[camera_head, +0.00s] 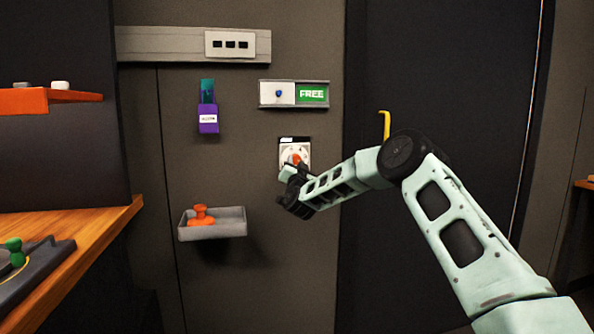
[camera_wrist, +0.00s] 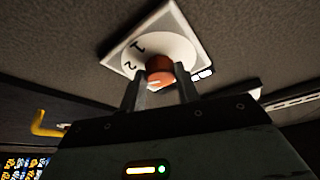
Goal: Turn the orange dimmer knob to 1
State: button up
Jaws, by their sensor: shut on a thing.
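The orange dimmer knob (camera_head: 296,159) sits on a white dial plate (camera_head: 285,154) on the grey wall, right of centre. In the wrist view the knob (camera_wrist: 159,70) shows between my two fingers, with the digits 1 and 2 on the dial plate (camera_wrist: 185,28) to its left. A pale mark shows on the knob's lower face. My gripper (camera_wrist: 160,92) is shut on the knob. In the head view my gripper (camera_head: 291,172) partly covers the knob and the lower dial.
A sliding FREE sign (camera_head: 313,94) is above the dial. A grey tray (camera_head: 228,226) with an orange object (camera_head: 201,214) is at lower left. A purple holder (camera_head: 208,122) hangs at upper left. A yellow door handle (camera_head: 385,122) is to the right.

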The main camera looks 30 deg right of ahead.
jog(key=m+g, duration=0.1)
jog(key=m, duration=0.1)
jog(key=m+g+h, duration=0.1)
jog(key=m, duration=0.2)
jog(key=m+g+h+b, duration=0.1)
jog(key=m, duration=0.2)
jog(key=shift+a+r, duration=0.25)
jog(key=m, duration=0.2)
jog(key=m+g, duration=0.1)
jog(key=m, duration=0.1)
jog(key=shift+w+r+g, duration=0.1)
jog(key=shift+r+g, duration=0.05)
jog(key=shift+g, duration=0.15)
jog(key=shift+r+m+g, duration=0.1)
jog(key=shift+m+g, duration=0.5)
jog(key=shift+m, duration=0.9)
jog(key=o, duration=1)
jog(key=shift+a, duration=0.15)
jog(key=v, duration=1.7)
jog(key=shift+s+r, duration=0.2)
jog(key=shift+s, duration=0.1)
